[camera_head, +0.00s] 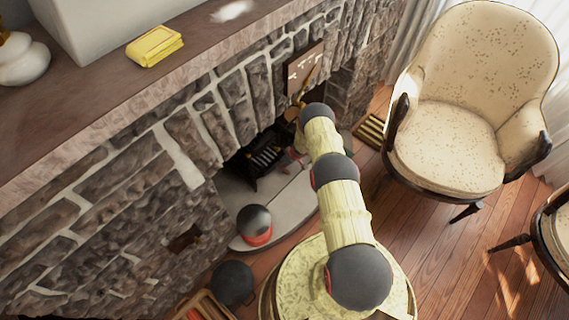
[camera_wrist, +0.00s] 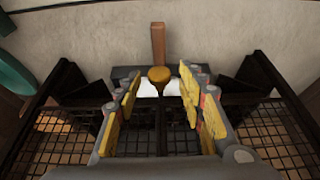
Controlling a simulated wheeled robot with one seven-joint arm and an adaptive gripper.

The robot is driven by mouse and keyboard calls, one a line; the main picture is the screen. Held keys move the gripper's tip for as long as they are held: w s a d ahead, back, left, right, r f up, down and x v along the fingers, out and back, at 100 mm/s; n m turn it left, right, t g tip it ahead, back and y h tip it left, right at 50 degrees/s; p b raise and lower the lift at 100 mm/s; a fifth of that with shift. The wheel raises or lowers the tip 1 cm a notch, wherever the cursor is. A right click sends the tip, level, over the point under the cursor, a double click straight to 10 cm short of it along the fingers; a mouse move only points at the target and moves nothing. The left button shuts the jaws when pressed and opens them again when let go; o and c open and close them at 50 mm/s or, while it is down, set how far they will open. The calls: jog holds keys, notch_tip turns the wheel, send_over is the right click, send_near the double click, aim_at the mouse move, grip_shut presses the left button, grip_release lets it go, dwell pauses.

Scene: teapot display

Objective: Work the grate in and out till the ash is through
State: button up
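The black grate (camera_head: 262,160) stands in the fireplace opening in the head view, partly hidden by my arm. In the wrist view, dark mesh panels of the grate (camera_wrist: 60,135) spread to both sides. A brass knob (camera_wrist: 159,74) sits at the middle, on a thin dark rod running toward me. My gripper (camera_wrist: 160,88) is open, its yellow-padded fingers on either side of the knob with gaps visible at both sides. In the head view my gripper (camera_head: 291,158) is small, low beside the grate. I cannot make out any ash.
The stone fireplace (camera_head: 120,195) and its mantel (camera_head: 110,95) rise at the left. A pale hearth slab (camera_head: 290,205) lies below my arm. A cream armchair (camera_head: 455,145) stands at the right. In the wrist view, an upright brown bar (camera_wrist: 158,43) stands behind the knob, before a pale wall.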

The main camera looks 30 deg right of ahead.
jog(key=shift+s+d+r, duration=0.1)
jog(key=shift+s+r, duration=0.05)
jog(key=shift+r, duration=0.4)
jog(key=s+d, duration=0.4)
jog(key=s, duration=0.7)
jog(key=shift+s, duration=0.25)
jog(key=shift+d, duration=0.1)
